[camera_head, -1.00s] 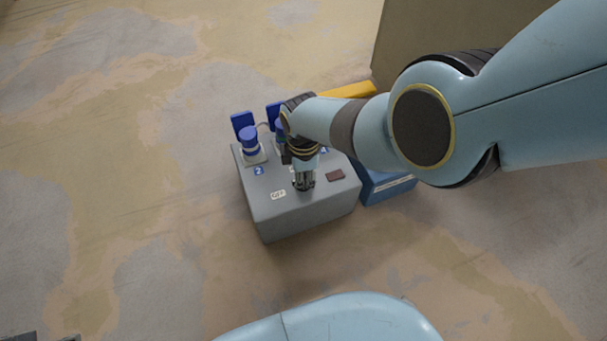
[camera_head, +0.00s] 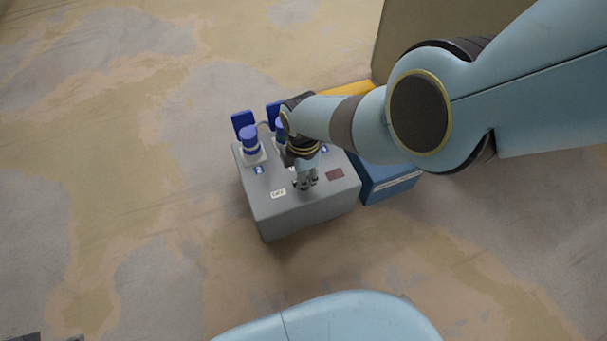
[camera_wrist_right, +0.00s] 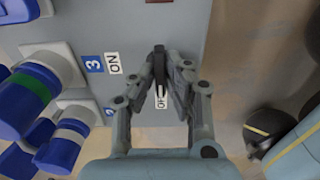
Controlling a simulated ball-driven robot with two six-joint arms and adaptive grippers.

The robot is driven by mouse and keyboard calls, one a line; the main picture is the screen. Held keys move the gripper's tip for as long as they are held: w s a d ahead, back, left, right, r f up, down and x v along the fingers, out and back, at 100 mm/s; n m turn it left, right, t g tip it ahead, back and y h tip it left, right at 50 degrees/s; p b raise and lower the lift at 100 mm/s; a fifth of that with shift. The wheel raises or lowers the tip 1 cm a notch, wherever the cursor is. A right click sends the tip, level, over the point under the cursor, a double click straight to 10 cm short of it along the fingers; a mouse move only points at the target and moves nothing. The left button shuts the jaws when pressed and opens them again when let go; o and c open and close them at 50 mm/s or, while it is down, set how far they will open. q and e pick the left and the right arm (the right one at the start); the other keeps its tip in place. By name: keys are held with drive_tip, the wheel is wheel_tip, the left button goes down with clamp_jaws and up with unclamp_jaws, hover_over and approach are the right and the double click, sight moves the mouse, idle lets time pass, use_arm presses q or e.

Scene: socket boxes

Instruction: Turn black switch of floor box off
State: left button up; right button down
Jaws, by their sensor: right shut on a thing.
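The grey floor box (camera_head: 315,215) stands on the floor in the middle of the head view, its top facing up. My right gripper (camera_head: 305,183) reaches down onto its top from the right. In the right wrist view the gripper (camera_wrist_right: 161,80) is shut on the black switch (camera_wrist_right: 159,62), a narrow dark lever between the fingertips. A white "ON" label (camera_wrist_right: 113,62) lies to the left of the fingers and an "OFF" label (camera_wrist_right: 161,98) shows between them. The fingers hide part of the switch, so its exact position cannot be told.
Blue plugs (camera_head: 249,140) stand in sockets along the box's far left side, with raised blue lids (camera_head: 243,122) behind. A dark red plate (camera_head: 335,174) is on the box top. A blue box (camera_head: 392,186) stands close on the right. The floor at left is clear.

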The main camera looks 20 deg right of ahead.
drive_tip(key=c, duration=1.4)
unclamp_jaws()
drive_tip(key=shift+w+r, duration=0.1)
drive_tip(key=shift+r, duration=0.05)
drive_tip(key=shift+r, duration=3.55)
